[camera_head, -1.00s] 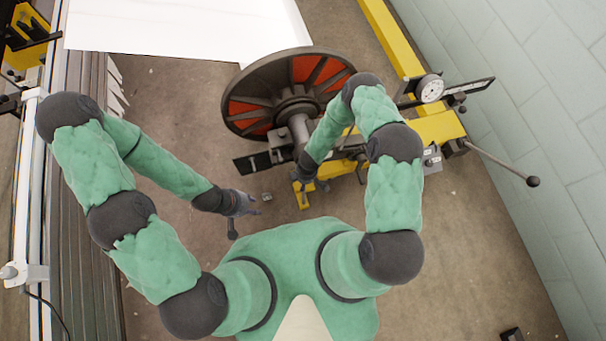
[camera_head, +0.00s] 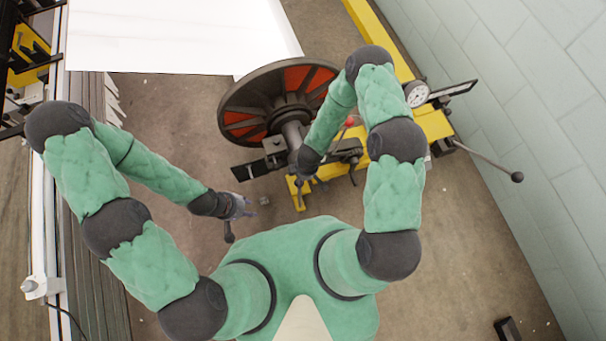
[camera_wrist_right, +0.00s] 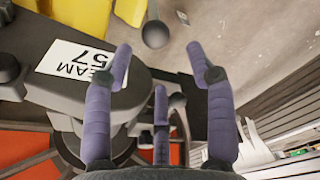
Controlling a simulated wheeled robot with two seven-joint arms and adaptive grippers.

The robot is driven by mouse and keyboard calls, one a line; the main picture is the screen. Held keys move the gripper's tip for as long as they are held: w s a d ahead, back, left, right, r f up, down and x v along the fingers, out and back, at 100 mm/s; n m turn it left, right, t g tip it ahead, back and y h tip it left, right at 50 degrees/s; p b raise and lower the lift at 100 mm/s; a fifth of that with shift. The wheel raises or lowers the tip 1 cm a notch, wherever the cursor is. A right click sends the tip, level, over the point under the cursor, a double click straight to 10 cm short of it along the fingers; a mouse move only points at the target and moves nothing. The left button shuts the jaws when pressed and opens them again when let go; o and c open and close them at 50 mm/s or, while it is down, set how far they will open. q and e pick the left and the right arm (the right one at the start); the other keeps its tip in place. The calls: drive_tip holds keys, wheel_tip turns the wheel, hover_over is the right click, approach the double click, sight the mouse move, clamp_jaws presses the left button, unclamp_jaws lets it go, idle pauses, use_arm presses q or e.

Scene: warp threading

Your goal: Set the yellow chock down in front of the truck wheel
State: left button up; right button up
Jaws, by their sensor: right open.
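I see no yellow chock and no truck wheel. The wheel-like thing in the head view is a big dark beam flange (camera_head: 240,97) with red panels between its spokes, on a dark shaft. My right gripper (camera_head: 313,182) is just below the shaft, partly hidden by its own wrist. A round lever knob (camera_wrist_right: 155,34) is ahead of the fingertips. My left gripper (camera_head: 243,212) hangs left of my body, fingers apart, apparently empty.
A yellow machine frame (camera_head: 432,124) with a dial gauge (camera_head: 417,94) stands to the right. A long lever (camera_head: 488,163) sticks out towards the block wall (camera_head: 540,100). White sheet (camera_head: 180,35) lies at the top. Bare floor (camera_head: 165,100) is left of the flange.

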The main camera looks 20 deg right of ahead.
drive_tip(key=s+a+r+m+y, duration=0.2)
drive_tip(key=s+r+m, duration=0.7)
drive_tip(key=m, duration=0.5)
drive_tip(key=shift+s+a+r+y, duration=0.2)
drive_tip(key=shift+s+r+y, duration=0.2)
drive_tip(key=shift+r, duration=0.65)
drive_tip(key=shift+w, duration=0.1)
